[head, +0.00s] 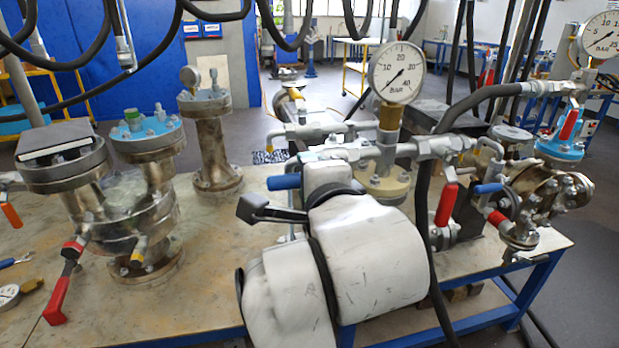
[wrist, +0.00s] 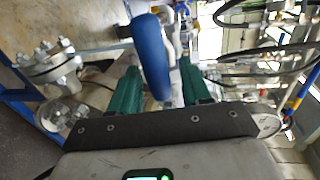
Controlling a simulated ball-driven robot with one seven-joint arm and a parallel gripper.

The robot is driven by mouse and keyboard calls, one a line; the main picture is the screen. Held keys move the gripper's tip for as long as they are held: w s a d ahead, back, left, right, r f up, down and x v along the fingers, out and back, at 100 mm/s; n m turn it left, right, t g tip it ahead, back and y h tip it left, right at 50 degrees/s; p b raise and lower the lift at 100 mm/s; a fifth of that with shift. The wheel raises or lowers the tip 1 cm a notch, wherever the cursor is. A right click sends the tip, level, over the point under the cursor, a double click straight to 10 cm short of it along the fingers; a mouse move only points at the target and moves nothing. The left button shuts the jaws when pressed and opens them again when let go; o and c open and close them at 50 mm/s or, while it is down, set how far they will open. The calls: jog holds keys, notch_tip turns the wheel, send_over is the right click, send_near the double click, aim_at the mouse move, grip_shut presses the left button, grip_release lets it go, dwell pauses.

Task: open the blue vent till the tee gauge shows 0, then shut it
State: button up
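The tee gauge (head: 397,72) stands upright on a brass stem above the pipe tee. Its needle points to the lower left, near the low end of the scale; the exact value is too small to read. A blue lever, likely the vent handle (head: 284,182), lies roughly level at the left of the pipework, just beyond my white arm. In the wrist view a blue handle (wrist: 151,55) lies between the green fingers of my gripper (wrist: 160,72). The fingers stand apart, with a gap visible on the right side of the handle. In the head view my arm hides the fingers.
A second blue lever (head: 488,188) and a red lever (head: 446,204) sit right of my arm. A second gauge (head: 602,36) stands at the far right. Flanged vessels (head: 138,210) and a red-handled valve (head: 60,290) fill the bench's left. A black hose (head: 425,240) hangs beside my arm.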

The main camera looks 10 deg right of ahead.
jog(key=shift+s, duration=0.1)
jog(key=s+r, duration=0.2)
jog(key=s, duration=0.8)
jog(key=shift+s, duration=0.2)
jog(key=shift+o, duration=0.3)
jog(key=shift+d, duration=0.1)
dwell(2.3)
